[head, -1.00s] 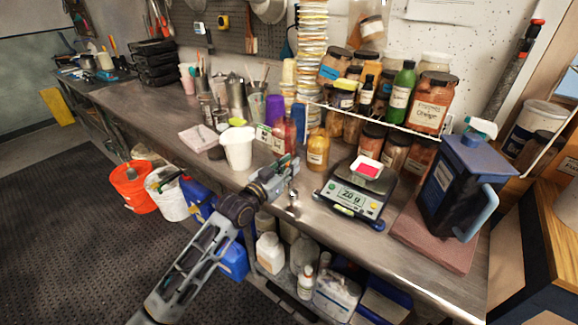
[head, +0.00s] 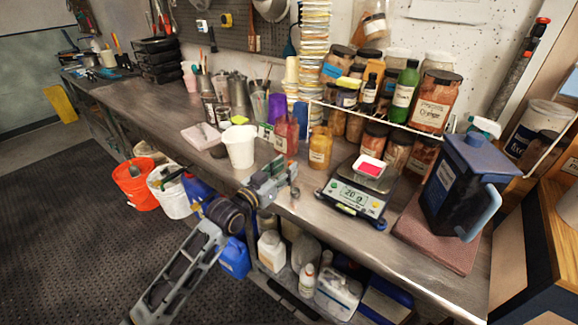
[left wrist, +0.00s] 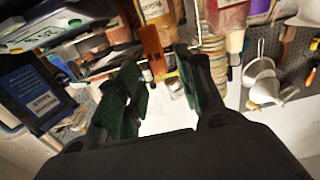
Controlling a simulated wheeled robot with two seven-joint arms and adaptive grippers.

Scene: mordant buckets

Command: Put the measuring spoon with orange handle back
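My left gripper (head: 286,175) is over the front edge of the counter, between the white beaker and the scale. In the left wrist view its dark fingers (left wrist: 165,85) stand apart, open. An orange shape (left wrist: 152,48) shows beyond and between them; I cannot tell whether it is the measuring spoon's handle. A small shiny metal piece (head: 295,194) is close beside the fingers at the counter edge. It may be the spoon's bowl, but it is too small to be sure, and the fingers hide part of that spot. My right gripper is not in view.
The white beaker (head: 240,146) stands left of the gripper. The scale (head: 352,203) bears a small white tray with pink contents (head: 370,167). A yellow-orange jar (head: 320,147), red bottle (head: 286,136) and racked jars stand behind. A blue jug (head: 465,190) is at right.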

